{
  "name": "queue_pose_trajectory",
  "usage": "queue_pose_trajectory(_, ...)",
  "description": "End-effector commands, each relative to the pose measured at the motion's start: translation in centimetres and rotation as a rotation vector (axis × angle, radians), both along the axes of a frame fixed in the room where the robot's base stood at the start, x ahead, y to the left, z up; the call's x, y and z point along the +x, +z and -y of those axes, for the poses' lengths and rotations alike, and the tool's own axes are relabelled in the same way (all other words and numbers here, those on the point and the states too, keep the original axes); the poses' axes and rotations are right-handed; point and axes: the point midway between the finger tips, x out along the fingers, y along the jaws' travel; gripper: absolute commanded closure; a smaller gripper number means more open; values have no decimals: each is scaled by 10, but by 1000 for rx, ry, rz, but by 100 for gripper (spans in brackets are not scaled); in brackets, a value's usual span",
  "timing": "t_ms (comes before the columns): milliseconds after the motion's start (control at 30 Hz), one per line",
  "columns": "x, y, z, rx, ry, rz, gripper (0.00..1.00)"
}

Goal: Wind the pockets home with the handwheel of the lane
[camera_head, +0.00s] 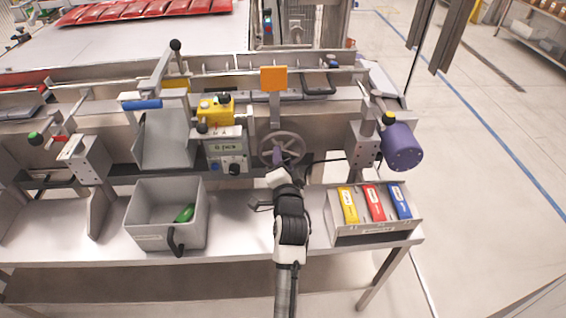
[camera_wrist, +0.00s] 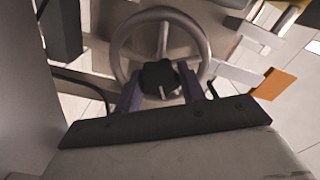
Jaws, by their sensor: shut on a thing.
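The handwheel (camera_head: 282,149) is a grey spoked wheel on the front of the machine, in the middle of the head view. In the wrist view the handwheel (camera_wrist: 207,55) shows its rim, spokes and a black hub knob (camera_wrist: 160,78). My gripper (camera_head: 281,160) reaches it from the front. In the wrist view the two purple fingers of my gripper (camera_wrist: 161,92) stand on either side of the black hub and are shut on it. The pockets of the lane cannot be clearly told apart in the head view.
An orange plate (camera_head: 273,78) stands above the wheel. A control box (camera_head: 226,154) is just left. A grey bin (camera_head: 150,233) with a green item sits on the bench at left. A tray (camera_head: 374,232) with yellow, red and blue packs sits at right. A purple cylinder (camera_head: 402,148) juts out.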

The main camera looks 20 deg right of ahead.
Motion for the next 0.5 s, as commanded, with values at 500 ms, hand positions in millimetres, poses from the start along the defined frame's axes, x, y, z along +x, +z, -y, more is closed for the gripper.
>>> queue_pose_trajectory(500, 0, 1, 0, -471, -2, -131, 83)
